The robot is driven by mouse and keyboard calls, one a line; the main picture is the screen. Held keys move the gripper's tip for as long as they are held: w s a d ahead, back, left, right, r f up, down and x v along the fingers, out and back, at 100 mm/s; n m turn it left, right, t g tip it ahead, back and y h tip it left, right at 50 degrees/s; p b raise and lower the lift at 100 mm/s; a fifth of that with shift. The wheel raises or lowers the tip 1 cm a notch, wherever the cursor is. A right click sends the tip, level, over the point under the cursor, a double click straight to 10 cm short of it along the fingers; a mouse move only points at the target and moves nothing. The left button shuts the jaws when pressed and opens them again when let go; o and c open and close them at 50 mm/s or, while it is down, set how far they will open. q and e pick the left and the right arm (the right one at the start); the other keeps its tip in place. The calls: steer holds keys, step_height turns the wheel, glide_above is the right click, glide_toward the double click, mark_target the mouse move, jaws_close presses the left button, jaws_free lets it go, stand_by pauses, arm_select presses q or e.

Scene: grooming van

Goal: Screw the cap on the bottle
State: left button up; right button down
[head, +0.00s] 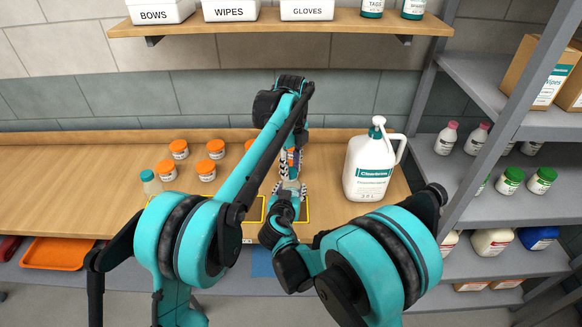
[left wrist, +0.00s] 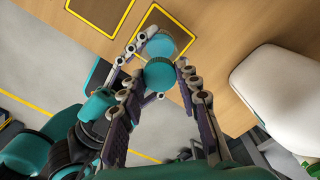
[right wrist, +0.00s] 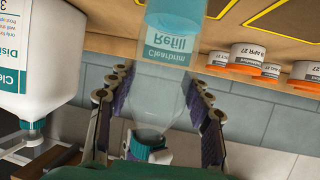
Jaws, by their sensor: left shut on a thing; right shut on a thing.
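The bottle (right wrist: 165,85) is clear, with a "Clearbrim Refill" label and teal at its base end. My right gripper (right wrist: 158,98) is shut on it from the side. The teal round cap (left wrist: 158,73) is between the fingertips of my left gripper (left wrist: 160,76), which points down from above. In the left wrist view the bottle (left wrist: 166,46) shows just beyond the cap, the two overlapping. I cannot tell whether the cap is seated on the neck. In the head view my left gripper (head: 291,158) is above my right gripper (head: 286,192); the bottle is mostly hidden there.
A large white pump jug (head: 370,170) stands close on the right. Several orange-lidded jars (head: 206,172) and a small teal-capped bottle (head: 150,183) stand on the left. Yellow-outlined squares (head: 308,213) mark the bench front. The wooden bench (head: 60,185) is clear at far left.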

arm_select(q)
steer(key=m, duration=1.1)
steer(key=o, duration=0.7)
steer(key=shift+c, duration=0.2)
steer(key=shift+r, duration=2.25)
steer(key=shift+c, duration=0.4)
